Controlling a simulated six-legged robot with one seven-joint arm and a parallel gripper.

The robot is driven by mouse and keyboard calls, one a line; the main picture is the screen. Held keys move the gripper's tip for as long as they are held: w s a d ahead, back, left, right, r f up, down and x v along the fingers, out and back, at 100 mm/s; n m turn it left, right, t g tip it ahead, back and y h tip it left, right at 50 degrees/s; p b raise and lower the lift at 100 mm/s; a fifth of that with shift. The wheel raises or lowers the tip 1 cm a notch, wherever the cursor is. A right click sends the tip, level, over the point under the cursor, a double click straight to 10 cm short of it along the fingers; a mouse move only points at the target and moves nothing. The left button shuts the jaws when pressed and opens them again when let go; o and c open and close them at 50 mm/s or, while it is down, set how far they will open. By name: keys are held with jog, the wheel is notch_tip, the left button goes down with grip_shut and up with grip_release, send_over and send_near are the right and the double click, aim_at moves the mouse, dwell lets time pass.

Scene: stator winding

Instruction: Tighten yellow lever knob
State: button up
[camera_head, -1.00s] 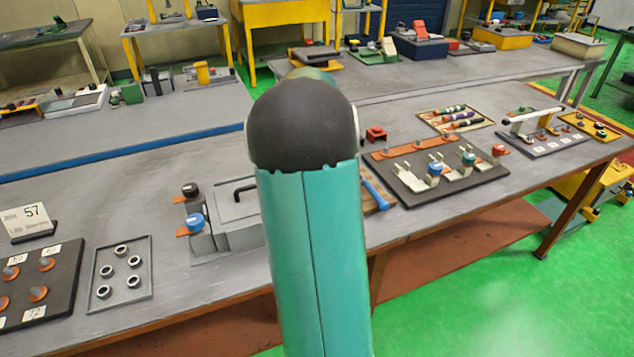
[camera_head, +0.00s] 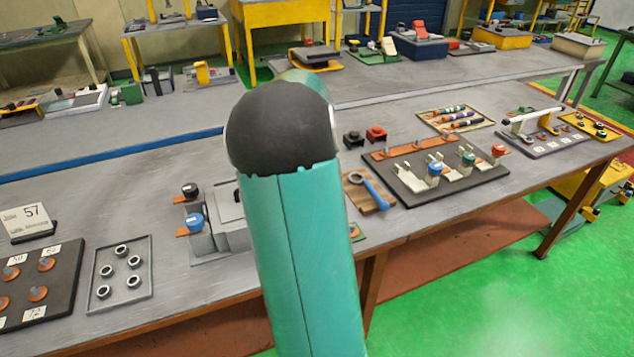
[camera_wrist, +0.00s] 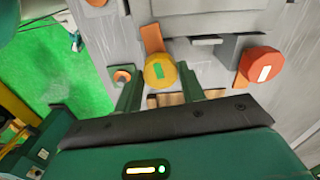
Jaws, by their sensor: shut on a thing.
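The yellow lever knob (camera_wrist: 159,71) is round with a green rectangular mark on its face and an orange lever strip above it in the wrist view. My gripper (camera_wrist: 161,84) has its two green fingers on either side of the knob and is shut on it. The knob sits at the front of a grey fixture (camera_wrist: 210,22). In the head view my arm hides the gripper and the yellow knob.
An orange-red knob (camera_wrist: 261,64) stands close on the right in the wrist view. A blue knob (camera_head: 196,223) and a black knob (camera_head: 190,190) show beside the grey fixture in the head view.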

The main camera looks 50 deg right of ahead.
jog(key=shift+w+d+r+m, duration=0.1)
jog(key=shift+r+m, duration=0.05)
jog(key=shift+m, duration=0.15)
jog(key=o, duration=1)
jog(key=shift+c, duration=0.2)
notch_tip(320, 180, up, 14)
dwell(0.4)
